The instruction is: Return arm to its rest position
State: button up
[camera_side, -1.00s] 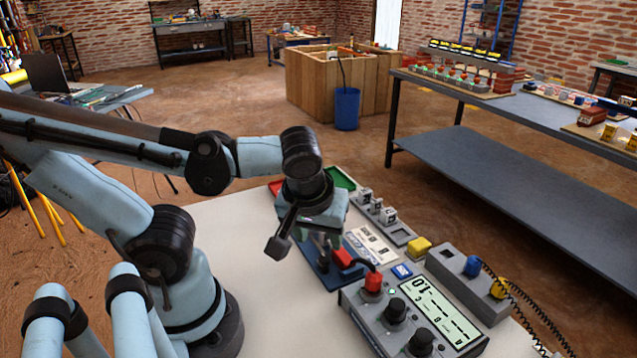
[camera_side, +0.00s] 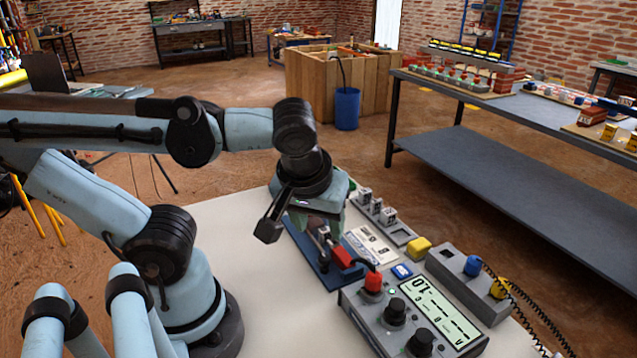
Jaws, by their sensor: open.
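My gripper (camera_side: 318,220) hangs below the black wrist over the far part of the white table (camera_side: 235,262). It is open, and I see nothing held in it. Its fingertips are partly hidden and hard to make out. Just below and in front of it lies a blue fixture (camera_side: 317,268) with black and red parts. I cannot tell from this view how much height lies between the fingers and the fixture.
A grey meter box (camera_side: 405,330) with a lit display and knobs stands at the front right, a red plug (camera_side: 373,283) at its corner. The table's left is clear.

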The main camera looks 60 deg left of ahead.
jog(key=w+a+m+t+h, duration=0.1)
jog(key=w+m+t+h, duration=0.2)
jog(key=w+m, duration=0.4)
jog(key=shift+f+m+t, duration=0.3)
jog(key=shift+m+t, duration=0.2)
jog(key=shift+m, duration=0.3)
